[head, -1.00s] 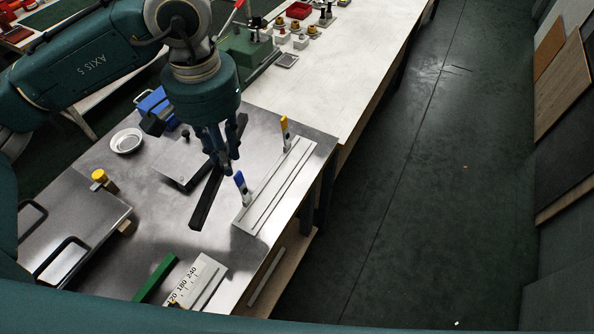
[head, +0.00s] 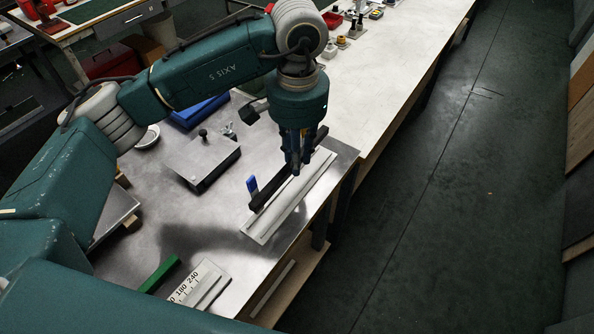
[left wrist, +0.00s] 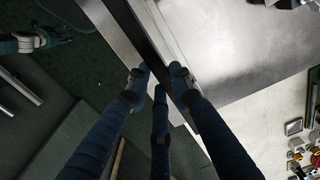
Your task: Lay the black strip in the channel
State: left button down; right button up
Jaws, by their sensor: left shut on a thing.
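The long black strip (head: 269,190) is held by my left gripper (head: 298,172), whose fingers are shut on it. The strip lies lengthwise along the back-left side of the pale metal channel plate (head: 263,232), roughly parallel to it. I cannot tell whether it touches the plate or hangs just above it. In the left wrist view the strip (left wrist: 150,30) runs between my gripper fingers (left wrist: 160,82). The plate's far part is partly hidden by the gripper and strip. My right gripper is not in view.
A steel block with a knob (head: 203,160) stands left of the plate. A green bar (head: 160,274) and a numbered scale plate (head: 203,285) lie at the front. A white dish (head: 148,138) is behind. Bare steel table lies between; its edge is right of the plate.

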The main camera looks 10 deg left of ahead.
pick_arm(q)
jog(key=p, duration=0.1)
send_over(297, 188)
notch_tip(297, 188, down, 6)
jog(key=shift+r, duration=0.1)
jog(key=shift+w+f, duration=0.1)
jog(key=shift+f, duration=0.1)
jog(key=shift+f+b, duration=0.35)
jog(key=shift+b, duration=0.2)
jog(key=shift+f+b, duration=0.3)
jog(key=shift+b, duration=0.15)
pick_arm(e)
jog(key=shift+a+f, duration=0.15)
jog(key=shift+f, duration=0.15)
pick_arm(q)
jog(key=c, duration=1.5)
grip_release()
jog(key=shift+c, duration=0.2)
